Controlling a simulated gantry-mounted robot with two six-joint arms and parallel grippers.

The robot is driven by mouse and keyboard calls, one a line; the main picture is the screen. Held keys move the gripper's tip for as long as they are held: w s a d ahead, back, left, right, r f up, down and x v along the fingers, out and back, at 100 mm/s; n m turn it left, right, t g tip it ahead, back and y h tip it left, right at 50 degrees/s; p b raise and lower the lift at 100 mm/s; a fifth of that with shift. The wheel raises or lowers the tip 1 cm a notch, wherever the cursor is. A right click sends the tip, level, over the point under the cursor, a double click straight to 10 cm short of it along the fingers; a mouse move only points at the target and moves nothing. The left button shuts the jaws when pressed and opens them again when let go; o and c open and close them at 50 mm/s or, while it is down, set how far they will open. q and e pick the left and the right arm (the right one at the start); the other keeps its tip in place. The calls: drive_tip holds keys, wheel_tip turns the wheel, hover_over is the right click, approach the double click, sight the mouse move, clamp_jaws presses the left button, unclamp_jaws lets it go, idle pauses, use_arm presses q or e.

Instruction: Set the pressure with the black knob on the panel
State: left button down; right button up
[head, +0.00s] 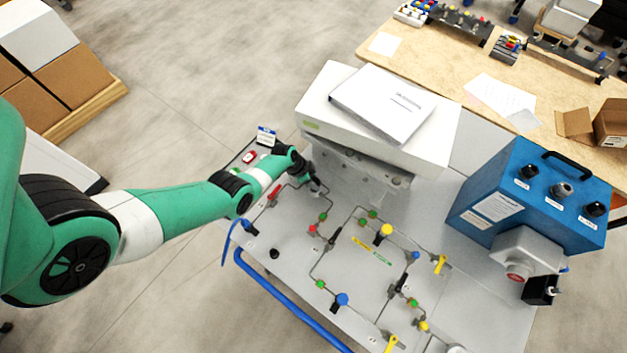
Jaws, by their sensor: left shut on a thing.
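The grey panel (290,285) carries thin pipes and coloured fittings. My left gripper (316,187) reaches in from the left and points down at the panel's upper left part, by the pipe below the white instrument. It is shut on the black knob there, which the fingers and wrist almost wholly hide. How far the knob is turned cannot be seen. Another small black cap (274,253) stands free on the panel, lower left of the gripper. My right gripper is not in view.
A white instrument (430,158) with a binder (382,103) on top stands close behind my gripper. A blue box (545,205) with black knobs is at the right. Yellow, blue and red valves stand up from the panel. A blue rail (290,302) runs along its front edge.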

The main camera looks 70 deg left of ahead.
use_arm(q)
drive_tip(key=shift+a+f+m+h+b, duration=0.1)
drive_tip(key=shift+m+h+b, duration=0.3)
drive_tip(key=shift+m, duration=0.4)
drive_tip(key=shift+m+g, duration=0.3)
drive_tip(key=shift+m, duration=0.5)
drive_tip(key=shift+c, duration=1.5)
unclamp_jaws()
